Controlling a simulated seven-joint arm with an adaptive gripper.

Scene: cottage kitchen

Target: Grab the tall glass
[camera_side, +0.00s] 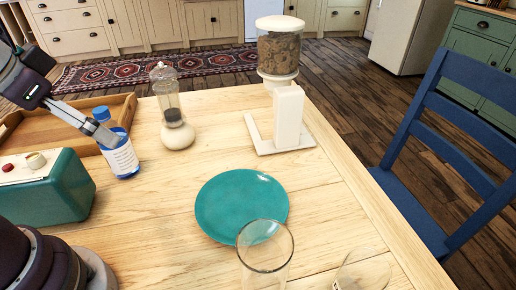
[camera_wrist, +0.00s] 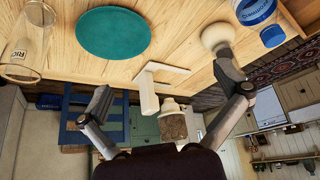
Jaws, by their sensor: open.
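A clear, empty tall glass (camera_side: 266,262) stands upright near the bottom edge of the side view, just in front of the teal plate (camera_side: 240,200). Its base is cut off by the frame. A second clear glass vessel (camera_side: 362,274) is to its right, only partly in view. In the wrist view a clear vessel with lettering (camera_wrist: 25,48) shows at upper left; it seems to be that second one. My gripper (camera_wrist: 164,75) is open and empty, fingers wide apart. In the side view a finger of it shows at left, in front of the blue-capped bottle (camera_side: 120,158), far from the tall glass.
A white holder (camera_side: 287,118), a glass-topped mill (camera_side: 177,135) and a cereal dispenser (camera_side: 278,50) stand behind the plate. A wooden tray (camera_side: 40,130) and a green box (camera_side: 45,195) are at left. A blue chair (camera_side: 440,150) is at right. Table between box and plate is clear.

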